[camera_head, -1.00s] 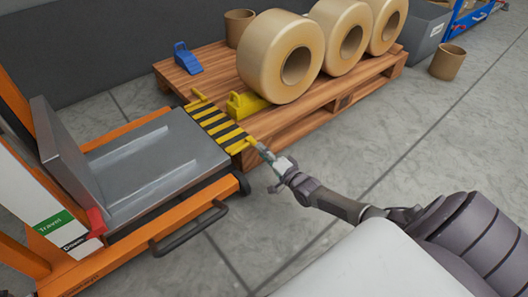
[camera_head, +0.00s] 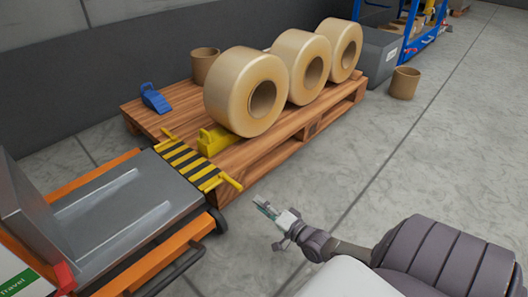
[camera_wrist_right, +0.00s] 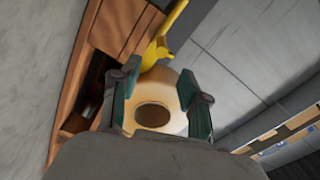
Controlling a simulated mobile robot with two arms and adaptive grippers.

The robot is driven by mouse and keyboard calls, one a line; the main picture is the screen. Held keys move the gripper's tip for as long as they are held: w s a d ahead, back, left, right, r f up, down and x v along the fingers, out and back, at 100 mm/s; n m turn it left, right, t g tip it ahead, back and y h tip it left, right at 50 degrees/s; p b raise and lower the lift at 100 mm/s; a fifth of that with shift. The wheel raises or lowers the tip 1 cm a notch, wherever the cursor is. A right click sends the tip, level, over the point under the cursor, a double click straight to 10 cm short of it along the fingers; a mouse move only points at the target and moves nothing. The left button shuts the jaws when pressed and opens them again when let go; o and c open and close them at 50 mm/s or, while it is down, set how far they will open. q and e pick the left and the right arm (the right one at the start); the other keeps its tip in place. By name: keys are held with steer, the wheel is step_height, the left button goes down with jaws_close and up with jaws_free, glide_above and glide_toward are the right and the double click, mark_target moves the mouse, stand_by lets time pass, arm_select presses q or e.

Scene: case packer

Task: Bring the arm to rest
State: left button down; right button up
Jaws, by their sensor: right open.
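My right gripper (camera_head: 268,210) is open and empty over the grey floor, in front of the wooden pallet and apart from it. In the right wrist view my right gripper (camera_wrist_right: 160,100) shows its two green fingers spread apart. A tan roll (camera_wrist_right: 152,85) appears beyond and between them, not held. My right arm comes in from the lower right of the head view. My left gripper is in neither view now.
The wooden pallet (camera_head: 285,150) carries several tan rolls (camera_head: 243,92), a yellow wedge (camera_head: 212,138) and a blue wedge (camera_head: 155,98). A striped plate (camera_head: 190,166) bridges it to an orange lift cart (camera_head: 95,180).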

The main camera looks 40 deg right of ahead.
steer(key=shift+s, duration=0.35)
stand_by(0.3)
